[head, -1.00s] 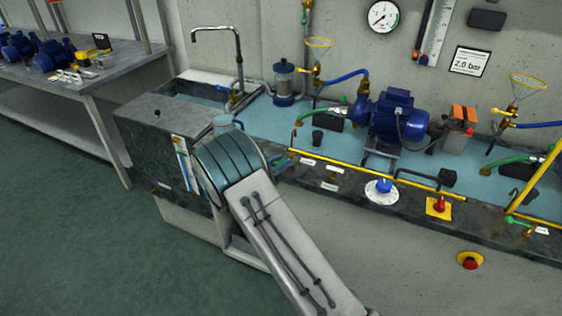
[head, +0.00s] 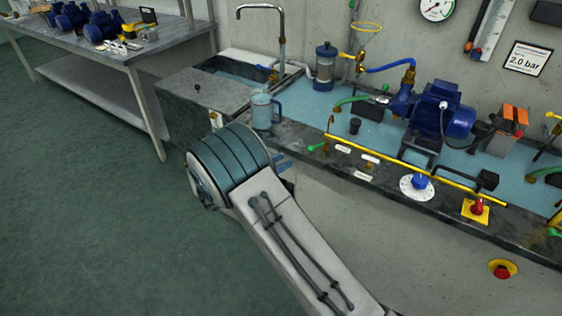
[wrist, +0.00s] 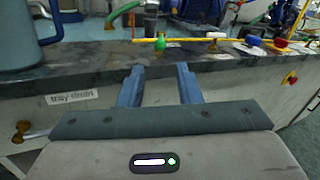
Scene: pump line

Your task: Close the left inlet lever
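Small green lever (head: 318,146) sits on a brass valve at the left end of the bench's front edge; it also shows in the wrist view (wrist: 160,43). A yellow lever (head: 346,55) is on a valve by the wall, left of the blue hose. I cannot read which label names the left inlet. My gripper (wrist: 157,70) is open and empty in the wrist view, its two blue fingers apart. The green lever is beyond the fingertips and above them in the picture, apart from them.
A blue jug (head: 262,110) stands by the sink (head: 228,72), close on the left in the wrist view. A yellow rail (head: 400,170) runs along the bench front. A blue dial (head: 420,182) and red knob (head: 478,206) are to the right. The floor at left is clear.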

